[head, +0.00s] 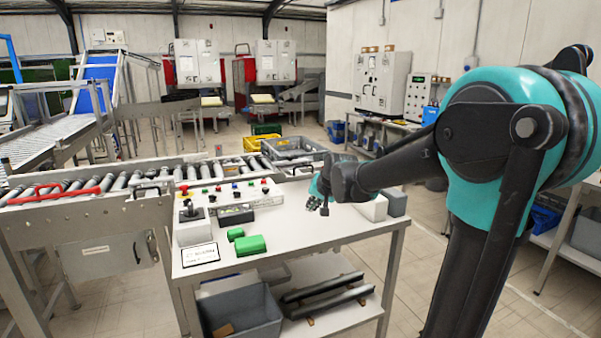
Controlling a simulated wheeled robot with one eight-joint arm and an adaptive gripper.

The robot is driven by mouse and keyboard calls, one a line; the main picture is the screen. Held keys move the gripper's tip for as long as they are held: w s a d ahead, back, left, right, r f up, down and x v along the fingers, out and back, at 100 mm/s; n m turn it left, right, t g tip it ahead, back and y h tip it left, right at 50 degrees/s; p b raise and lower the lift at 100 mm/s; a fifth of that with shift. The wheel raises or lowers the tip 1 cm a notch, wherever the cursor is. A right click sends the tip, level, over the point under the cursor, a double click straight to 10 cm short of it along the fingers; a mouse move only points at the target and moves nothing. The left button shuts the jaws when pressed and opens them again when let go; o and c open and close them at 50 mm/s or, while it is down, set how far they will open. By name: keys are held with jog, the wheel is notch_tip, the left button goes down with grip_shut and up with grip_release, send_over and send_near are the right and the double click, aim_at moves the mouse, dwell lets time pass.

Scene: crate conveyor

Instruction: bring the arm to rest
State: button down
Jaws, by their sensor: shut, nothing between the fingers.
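My arm reaches in from the right side of the head view, its teal and dark links crossing in front of the right part of the white table (300,235). My gripper (318,206) hangs at the end of the arm above the table's right half. It is small in the view, dark with a bit of teal, and its fingers are shut with nothing between them. A white block (373,208) is partly hidden behind the arm at the table's right end.
A control panel (235,195) with buttons and a joystick box (194,231) stand on the table's left. Green blocks (250,245) and a label card (200,254) lie at the front. A roller conveyor (115,183) runs behind. A grey crate (293,147) sits on its far end.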

jog(key=s+d+f+n+g+h, duration=0.1)
jog(key=s+d+f, duration=0.4)
jog(key=s, duration=0.4)
jog(key=s+d+f+g+h, duration=0.1)
jog(key=s+d+f, duration=0.4)
jog(key=s, duration=0.5)
jog(key=s+d+f+n+g+h, duration=0.1)
jog(key=s+d+f, duration=0.4)
jog(key=s+f, duration=0.3)
jog(key=shift+s+d+n, duration=0.15)
jog(key=shift+s+n, duration=0.15)
jog(key=shift+s, duration=0.9)
